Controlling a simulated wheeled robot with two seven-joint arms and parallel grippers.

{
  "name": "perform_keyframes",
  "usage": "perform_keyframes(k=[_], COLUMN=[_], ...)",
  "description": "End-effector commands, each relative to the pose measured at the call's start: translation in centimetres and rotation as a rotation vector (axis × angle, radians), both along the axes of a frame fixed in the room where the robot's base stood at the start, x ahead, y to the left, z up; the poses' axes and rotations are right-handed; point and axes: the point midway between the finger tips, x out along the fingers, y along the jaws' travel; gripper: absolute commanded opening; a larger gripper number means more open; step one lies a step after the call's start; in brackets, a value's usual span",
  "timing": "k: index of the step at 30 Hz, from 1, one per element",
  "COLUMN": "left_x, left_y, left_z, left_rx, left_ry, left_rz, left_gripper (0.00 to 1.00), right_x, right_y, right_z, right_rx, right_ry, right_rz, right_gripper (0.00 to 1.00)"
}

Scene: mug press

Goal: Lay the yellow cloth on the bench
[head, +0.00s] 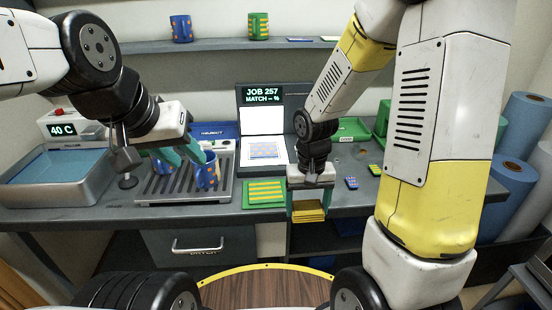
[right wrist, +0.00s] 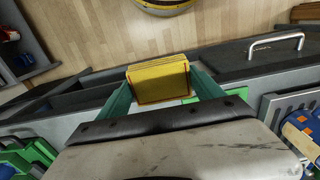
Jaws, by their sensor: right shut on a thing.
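The yellow cloth (head: 308,211) is a small folded stack. My right gripper (head: 308,206) is shut on it, at the front edge of the grey bench (head: 225,216). The right wrist view also shows the cloth (right wrist: 160,80) between the teal fingers, with floor and the bench front behind it. My left gripper (head: 188,155) is over the slatted grey tray, its teal fingers beside a blue mug with orange dots (head: 208,176). Whether the fingers hold this mug cannot be told. Another blue mug (head: 160,164) is partly hidden behind them.
A green and yellow striped piece (head: 264,194) lies left of the cloth. A press with a lit screen (head: 262,122) stands behind. A water basin (head: 55,178) is at left. Small blue items (head: 352,183) and green bins (head: 352,129) are at right. Some bare bench lies between.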

Motion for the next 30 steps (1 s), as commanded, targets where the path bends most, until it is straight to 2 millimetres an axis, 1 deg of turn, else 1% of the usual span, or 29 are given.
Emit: perform_keyframes(k=[2,12,16,19,23,26,30], left_x=[0.0,0.0,0.0,0.0,0.0,0.0,0.0], left_y=[0.0,0.0,0.0,0.0,0.0,0.0,0.0], left_z=[0.0,0.0,0.0,0.0,0.0,0.0,0.0], left_rx=[0.0,0.0,0.0,0.0,0.0,0.0,0.0], left_ry=[0.0,0.0,0.0,0.0,0.0,0.0,0.0], left_rz=[0.0,0.0,0.0,0.0,0.0,0.0,0.0], left_gripper=[0.36,0.36,0.36,0.36,0.36,0.36,0.36], right_x=[1.5,10.1,12.7,13.9,14.4,14.3,14.3], right_y=[-0.6,-3.6,-4.5,-4.9,-5.1,-5.1,-5.1], right_z=[-0.2,-1.1,-1.3,-1.4,-1.6,-2.6,-4.6], right_rx=[0.0,0.0,0.0,0.0,0.0,-0.001,0.0], right_ry=[0.001,0.0,0.0,0.001,0.002,0.004,0.004], right_rz=[-0.006,-0.004,-0.003,-0.003,-0.001,-0.001,0.0], right_gripper=[0.39,0.39,0.39,0.39,0.39,0.39,0.39])
